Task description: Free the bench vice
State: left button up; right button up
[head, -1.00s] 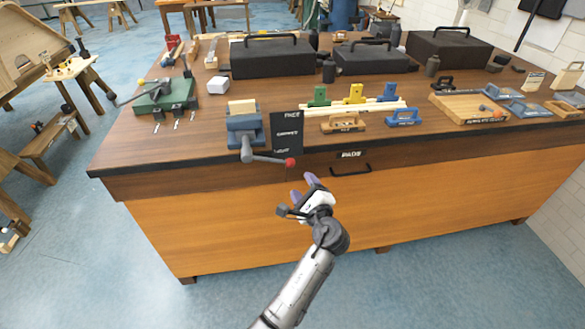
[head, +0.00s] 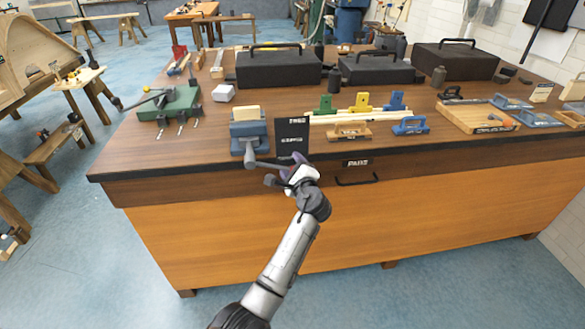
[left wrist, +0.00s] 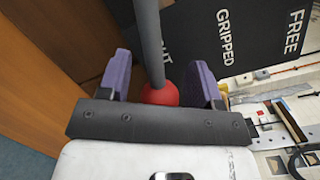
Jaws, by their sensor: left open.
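The blue bench vice (head: 248,142) stands at the front edge of the workbench with a pale wooden block (head: 246,113) in its jaws. Its grey handle bar (head: 268,165) points right, toward my left gripper (head: 291,167). In the left wrist view the handle (left wrist: 149,40) ends in a red ball (left wrist: 160,95). The ball sits between the two purple fingers of my left gripper (left wrist: 161,82), which are open with gaps beside it. In the head view the gripper hides the ball. My right gripper is not in view.
A black card (head: 291,131) beside the vice also shows in the left wrist view (left wrist: 240,30), reading FREE and GRIPPED. A drawer handle (head: 357,181) sticks out right of my gripper. A green tool (head: 170,104) and black cases (head: 278,69) stand behind.

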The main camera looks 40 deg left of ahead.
pick_arm(q)
grip_shut()
dwell(0.6)
